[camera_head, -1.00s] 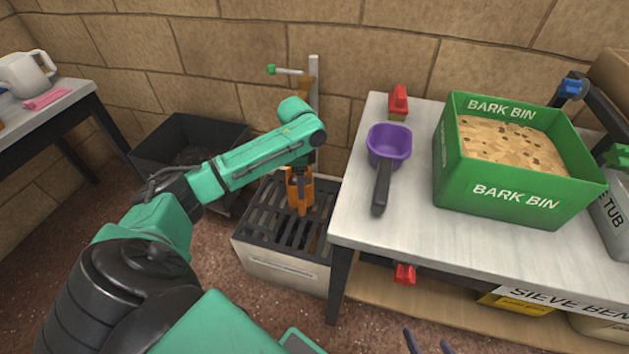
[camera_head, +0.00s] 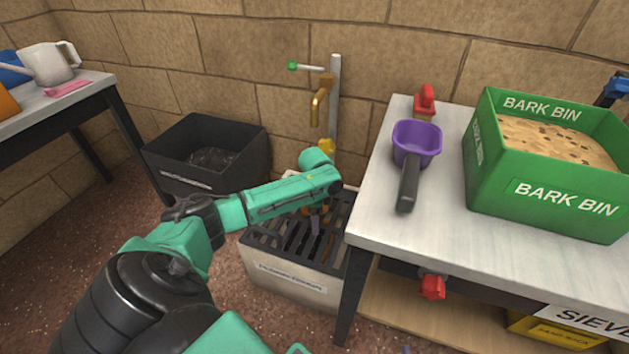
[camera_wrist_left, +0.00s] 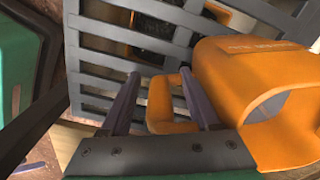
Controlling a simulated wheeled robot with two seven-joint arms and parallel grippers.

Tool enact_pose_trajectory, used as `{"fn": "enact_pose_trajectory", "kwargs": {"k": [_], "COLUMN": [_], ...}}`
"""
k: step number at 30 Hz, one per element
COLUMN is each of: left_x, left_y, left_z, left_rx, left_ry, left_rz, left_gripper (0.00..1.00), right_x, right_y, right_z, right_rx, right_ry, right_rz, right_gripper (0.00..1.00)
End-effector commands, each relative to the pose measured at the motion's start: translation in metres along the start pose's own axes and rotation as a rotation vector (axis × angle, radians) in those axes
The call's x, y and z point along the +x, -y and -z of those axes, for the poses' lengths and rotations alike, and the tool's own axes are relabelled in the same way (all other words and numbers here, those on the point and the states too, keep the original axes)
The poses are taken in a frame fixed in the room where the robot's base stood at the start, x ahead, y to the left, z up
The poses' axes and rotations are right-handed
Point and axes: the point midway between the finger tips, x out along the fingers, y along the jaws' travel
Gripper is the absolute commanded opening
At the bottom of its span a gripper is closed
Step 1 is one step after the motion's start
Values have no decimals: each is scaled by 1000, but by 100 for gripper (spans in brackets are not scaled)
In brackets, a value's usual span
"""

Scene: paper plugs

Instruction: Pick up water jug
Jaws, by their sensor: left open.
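An orange jug (camera_wrist_left: 245,75) fills the right of the left wrist view, above a dark slatted grate (camera_wrist_left: 115,37). Its looped handle (camera_wrist_left: 160,108) lies between the two fingers of my left gripper (camera_wrist_left: 160,75). The fingers are apart, one on each side of the handle, not closed on it. In the head view my left gripper (camera_head: 316,222) is low over the drain stand's grate (camera_head: 281,238), and my arm hides most of the jug. A small yellow-orange piece (camera_head: 326,147) shows behind my wrist; I cannot tell whether it belongs to the jug. My right gripper is not in view.
A brass tap (camera_head: 320,100) stands behind the drain stand. A black tub (camera_head: 205,175) is left of it. The workbench (camera_head: 380,225), with a purple scoop (camera_head: 416,140) and green bark bin (camera_head: 540,195), is close on the right. A white jug (camera_head: 47,63) stands on the left table.

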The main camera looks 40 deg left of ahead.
Motion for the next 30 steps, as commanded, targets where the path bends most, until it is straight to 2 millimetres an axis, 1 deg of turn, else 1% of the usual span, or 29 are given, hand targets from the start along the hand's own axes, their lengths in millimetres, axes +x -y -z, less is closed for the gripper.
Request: {"fn": "enact_pose_trajectory", "kwargs": {"k": [3, 4, 5, 6, 8, 9, 17, 20, 22, 26, 27, 29, 30], "left_x": [-2, -2, -2, -2, -2, -2, -3, -7, -14, -36, -46, -63, -76], "left_y": [0, 0, 0, 0, 0, 0, 0, 0, 1, 1, 1, 1, 1], "left_z": [0, 0, 0, 0, 0, 0, 0, 0, 0, 0, 0, 0, 0], "left_rx": [0, 0, 0, 0, 0, 0, 0, 0, 0, 1, 1, -1, 0], "left_ry": [0, 0, 0, 0, 0, 0, -1, -1, -1, -2, -1, -2, -2], "left_rz": [1, 1, 1, 1, 0, 0, 1, 1, 2, 3, 3, 4, 4], "left_gripper": [62, 55, 43, 28, 5, 0, 0, 0, 0, 0, 0, 0, 0], "right_x": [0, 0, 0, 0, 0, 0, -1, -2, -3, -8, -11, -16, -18], "right_y": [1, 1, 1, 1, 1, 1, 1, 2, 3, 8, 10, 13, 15], "right_z": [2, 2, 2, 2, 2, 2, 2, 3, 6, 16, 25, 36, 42], "right_rx": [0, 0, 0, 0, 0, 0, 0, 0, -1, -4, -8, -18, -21], "right_ry": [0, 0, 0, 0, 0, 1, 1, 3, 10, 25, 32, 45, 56], "right_rz": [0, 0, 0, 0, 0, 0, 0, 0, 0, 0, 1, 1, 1], "right_gripper": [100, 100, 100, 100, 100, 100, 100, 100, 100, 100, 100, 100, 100]}}
